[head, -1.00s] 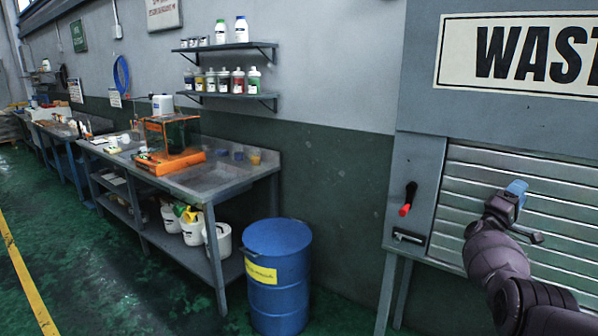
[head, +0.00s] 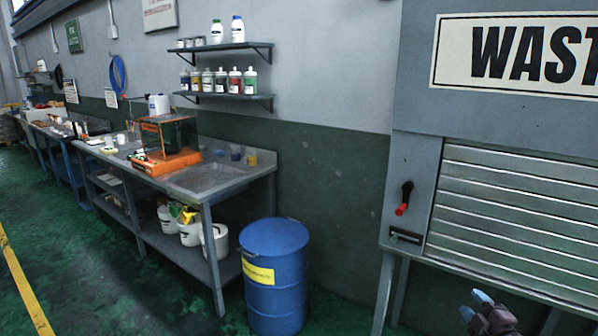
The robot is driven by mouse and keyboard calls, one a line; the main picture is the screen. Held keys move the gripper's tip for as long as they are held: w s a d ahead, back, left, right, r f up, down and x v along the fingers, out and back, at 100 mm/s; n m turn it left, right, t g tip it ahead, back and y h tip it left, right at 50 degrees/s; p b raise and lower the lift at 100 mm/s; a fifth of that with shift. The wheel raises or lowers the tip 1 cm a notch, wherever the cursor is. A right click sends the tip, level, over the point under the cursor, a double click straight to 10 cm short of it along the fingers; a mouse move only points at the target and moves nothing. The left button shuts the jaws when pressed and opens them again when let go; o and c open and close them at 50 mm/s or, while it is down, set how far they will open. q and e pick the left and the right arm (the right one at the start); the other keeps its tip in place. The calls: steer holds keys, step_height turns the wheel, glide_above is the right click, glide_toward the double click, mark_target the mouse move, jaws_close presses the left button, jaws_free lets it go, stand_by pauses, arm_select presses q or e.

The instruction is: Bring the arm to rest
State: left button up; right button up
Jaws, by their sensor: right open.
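My right gripper (head: 475,308) shows at the bottom right of the head view, low in front of the waste cabinet. Its two bluish fingertips are apart and nothing shows between them. It is clear of the cabinet's ribbed metal shutter (head: 515,215), which is down. The rest of my right arm is mostly below the picture's edge. My left gripper is not in view.
The grey waste cabinet (head: 412,100) has a red-tipped lever (head: 403,203) on its left side. A blue drum (head: 274,290) stands left of it. A metal workbench (head: 215,178) carries an orange-framed machine (head: 165,145). Green floor (head: 110,290) is open at the left.

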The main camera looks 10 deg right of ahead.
steer(key=s+a+f+m+g+y, duration=0.1)
steer(key=s+a+f+m+g, duration=0.3)
steer(key=s+a, duration=0.6)
steer(key=s+a+f+m+g+y, duration=0.25)
steer(key=s+a+f, duration=0.5)
steer(key=s, duration=0.45)
steer(key=w+a+m, duration=0.1)
steer(key=a+m, duration=0.3)
steer(key=a, duration=0.8)
steer(key=shift+w+a+f+m+h, duration=0.15)
steer(key=shift+f+m+h, duration=0.2)
steer(key=shift+h, duration=0.1)
steer(key=shift+t, duration=0.25)
steer(key=shift+c, duration=0.6)
steer(key=shift+r, duration=0.1)
